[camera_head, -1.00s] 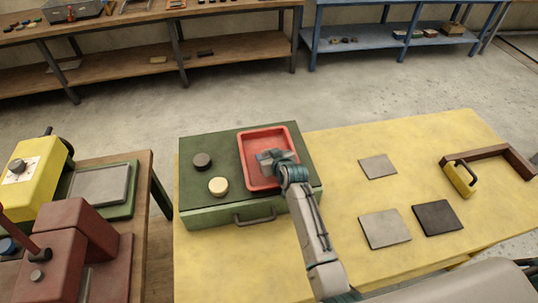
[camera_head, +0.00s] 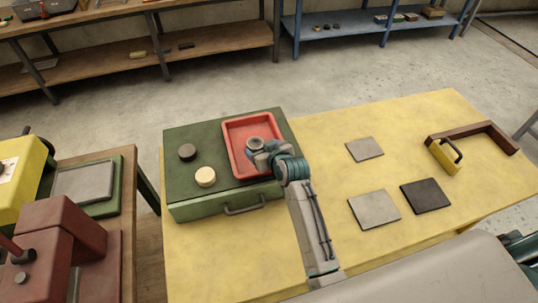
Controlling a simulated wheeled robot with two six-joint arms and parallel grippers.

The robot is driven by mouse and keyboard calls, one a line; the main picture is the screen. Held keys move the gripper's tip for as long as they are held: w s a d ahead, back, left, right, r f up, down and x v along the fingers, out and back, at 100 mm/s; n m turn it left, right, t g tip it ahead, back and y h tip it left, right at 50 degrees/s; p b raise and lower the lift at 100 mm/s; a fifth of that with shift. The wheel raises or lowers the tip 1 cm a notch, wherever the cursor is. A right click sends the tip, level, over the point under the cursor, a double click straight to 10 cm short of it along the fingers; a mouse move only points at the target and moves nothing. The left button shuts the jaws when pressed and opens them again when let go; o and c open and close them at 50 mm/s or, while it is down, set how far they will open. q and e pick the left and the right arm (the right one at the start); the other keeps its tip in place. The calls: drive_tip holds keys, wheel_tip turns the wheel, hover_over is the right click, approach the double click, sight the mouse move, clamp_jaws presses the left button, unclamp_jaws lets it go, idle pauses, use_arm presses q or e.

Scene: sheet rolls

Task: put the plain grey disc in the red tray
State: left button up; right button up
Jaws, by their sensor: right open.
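The red tray (camera_head: 237,162) lies on the green box (camera_head: 180,190), toward its right side. The plain grey disc (camera_head: 255,142) shows at the tips of my right gripper (camera_head: 257,150), over the tray; its lower part is hidden by the gripper. I cannot tell whether it rests on the tray floor. My right gripper is open, with its arm reaching up from the bottom of the view. A dark disc (camera_head: 187,152) and a cream disc (camera_head: 205,177) sit on the green box left of the tray. My left gripper is not in view.
The yellow table (camera_head: 400,125) carries grey plates (camera_head: 374,208), a dark plate (camera_head: 425,195), a yellow-handled block (camera_head: 445,156) and a brown angle bar (camera_head: 490,132). A red machine (camera_head: 60,225) stands at the left. The table is clear between the box and plates.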

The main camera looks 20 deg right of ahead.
drive_tip(key=shift+b+v, duration=0.5)
drive_tip(key=shift+v, duration=2.05)
